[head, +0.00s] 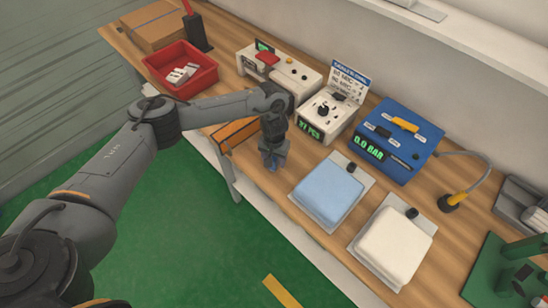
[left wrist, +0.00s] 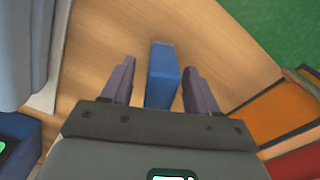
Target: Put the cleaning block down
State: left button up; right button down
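The cleaning block appears to be the small blue block (left wrist: 162,75) over the wooden bench top in the left wrist view. My left gripper (left wrist: 160,85) is open around it, with a visible gap between the block and each finger. In the head view my left gripper (head: 272,162) points down near the bench's front edge, and only a bit of blue shows at its fingertips. The block's underside is hidden, but it looks to be at the bench surface. My right gripper is in neither view.
An orange-sided open box (head: 234,133) lies just left of the gripper. To its right are a light-blue pad (head: 328,192) and a white pad (head: 395,240) on plates. Behind stand a counter device (head: 326,112) and a blue pressure unit (head: 395,140). A red bin (head: 180,70) is farther left.

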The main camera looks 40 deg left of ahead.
pick_arm(q)
jog(key=shift+r, duration=0.5)
notch_tip(320, 180, up, 11)
jog(key=p, duration=0.4)
jog(key=shift+r, duration=0.15)
